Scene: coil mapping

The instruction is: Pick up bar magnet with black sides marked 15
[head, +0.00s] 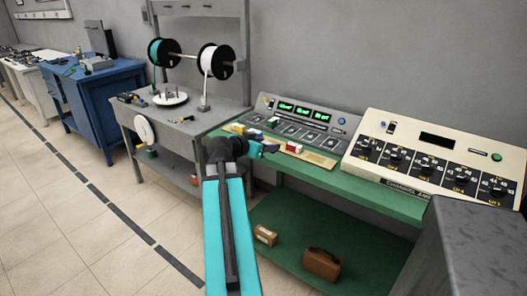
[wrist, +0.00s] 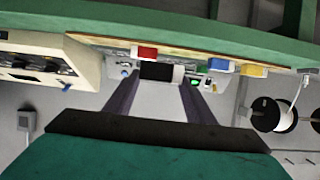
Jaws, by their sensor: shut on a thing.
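My gripper (wrist: 161,84) is shut on a small bar magnet with black sides (wrist: 156,71) and a white end, held between the fingertips in the wrist view. Its number is not legible. In the head view my gripper (head: 264,149) is over the front edge of the green bench, and the held magnet cannot be told apart from the dark fingers. A red-and-white magnet (head: 293,147) lies on the wooden strip just right of the gripper; it also shows in the wrist view (wrist: 147,53).
A console with green displays (head: 301,112) stands behind, and a cream dial console (head: 437,155) stands right. A grey bench with wire spools (head: 214,60) is left.

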